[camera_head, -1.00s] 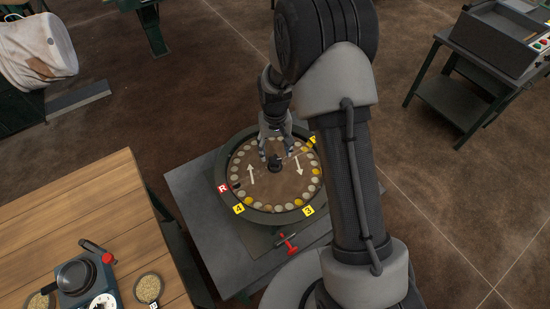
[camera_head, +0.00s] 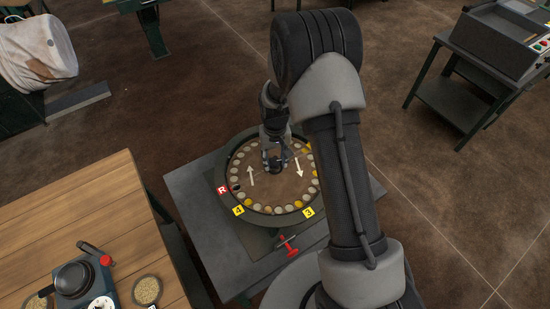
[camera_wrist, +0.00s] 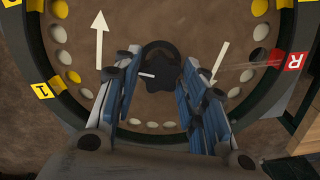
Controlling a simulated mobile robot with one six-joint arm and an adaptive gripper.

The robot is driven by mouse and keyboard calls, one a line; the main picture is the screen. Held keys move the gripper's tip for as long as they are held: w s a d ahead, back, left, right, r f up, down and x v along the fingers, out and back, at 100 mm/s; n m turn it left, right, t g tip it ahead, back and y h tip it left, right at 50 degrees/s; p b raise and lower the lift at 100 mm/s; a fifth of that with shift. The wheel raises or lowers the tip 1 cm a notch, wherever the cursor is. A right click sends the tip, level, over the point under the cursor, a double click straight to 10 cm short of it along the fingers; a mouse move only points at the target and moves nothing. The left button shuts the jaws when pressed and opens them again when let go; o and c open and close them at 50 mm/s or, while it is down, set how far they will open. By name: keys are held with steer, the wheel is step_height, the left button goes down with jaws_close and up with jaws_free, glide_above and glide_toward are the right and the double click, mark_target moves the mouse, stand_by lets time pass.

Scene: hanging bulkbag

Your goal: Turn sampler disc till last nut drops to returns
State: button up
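The sampler disc (camera_head: 262,194) is a brown round plate with a ring of pale and yellowish pockets, inside a dark green rim, with two white arrows on it. A dark lobed knob (camera_wrist: 161,66) stands at its centre. My gripper (camera_head: 277,162) is over the middle of the disc, pointing down. In the wrist view my gripper (camera_wrist: 161,77) is open, its blue-lined fingers on either side of the knob with gaps visible. A red R tag (camera_head: 222,190) sits on the rim; a dark pocket (camera_wrist: 259,54) lies beside it. I cannot identify a single last nut.
Yellow tags, including 4 (camera_head: 238,210) and 3 (camera_head: 308,212), mark the rim. The disc stands on a grey table (camera_head: 202,223), with a red-handled part (camera_head: 287,244) in front. A wooden table (camera_head: 105,215) stands left, a dark cart (camera_head: 460,100) at upper right.

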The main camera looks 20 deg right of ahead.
jaws_close()
stand_by(0.5)
steer(key=m+b, duration=0.1)
steer(key=m, duration=0.9)
steer(key=shift+b, duration=0.35)
steer(key=shift+m, duration=0.4)
steer(key=o, duration=0.5)
jaws_free()
